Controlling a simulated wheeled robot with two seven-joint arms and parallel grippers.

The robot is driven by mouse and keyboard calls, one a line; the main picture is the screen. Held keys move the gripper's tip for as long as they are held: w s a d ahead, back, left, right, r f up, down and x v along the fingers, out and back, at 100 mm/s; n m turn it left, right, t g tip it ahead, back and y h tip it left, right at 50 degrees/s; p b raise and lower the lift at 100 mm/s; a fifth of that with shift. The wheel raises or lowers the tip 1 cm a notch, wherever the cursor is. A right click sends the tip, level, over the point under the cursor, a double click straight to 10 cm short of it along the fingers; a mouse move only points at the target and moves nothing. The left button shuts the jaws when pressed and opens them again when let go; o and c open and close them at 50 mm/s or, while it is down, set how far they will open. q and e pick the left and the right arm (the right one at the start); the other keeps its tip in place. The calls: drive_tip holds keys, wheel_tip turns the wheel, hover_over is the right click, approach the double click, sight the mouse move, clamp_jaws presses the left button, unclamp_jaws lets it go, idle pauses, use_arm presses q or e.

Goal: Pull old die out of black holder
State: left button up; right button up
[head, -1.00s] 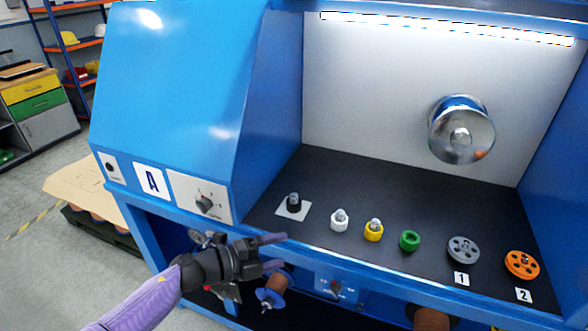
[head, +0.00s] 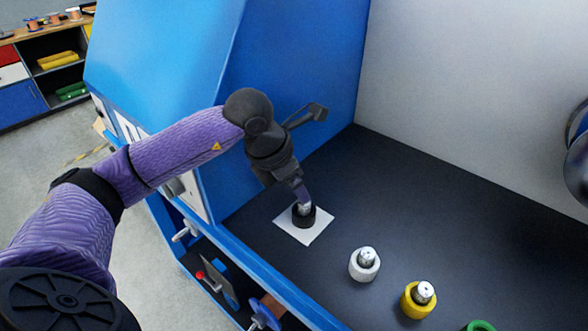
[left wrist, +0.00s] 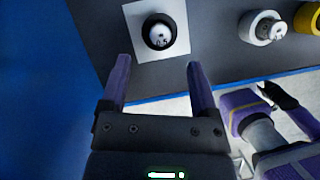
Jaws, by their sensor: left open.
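The black holder (head: 296,216) stands on a white square sheet (head: 318,234) on the dark worktop. The old die (head: 305,208) is a small silvery metal piece seated in the holder. In the left wrist view the die (left wrist: 158,36) sits inside the black ring of the holder (left wrist: 148,46), beyond the fingertips. My left gripper (head: 301,192) points down just above the holder, and a finger partly covers the die in the head view. In the left wrist view the left gripper (left wrist: 154,78) is open, with nothing between its two purple fingers.
A white holder (head: 363,268) and a yellow holder (head: 417,302), each with a metal piece, stand to the right; a green ring (head: 480,326) is at the bottom edge. The blue cabinet wall (head: 300,80) rises close on the left. The worktop behind is clear.

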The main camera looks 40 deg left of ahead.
sight(304, 208)
use_arm(q)
drive_tip(key=b+x, duration=0.1)
drive_tip(key=x, duration=0.5)
drive_tip(key=shift+f, duration=0.2)
clamp_jaws()
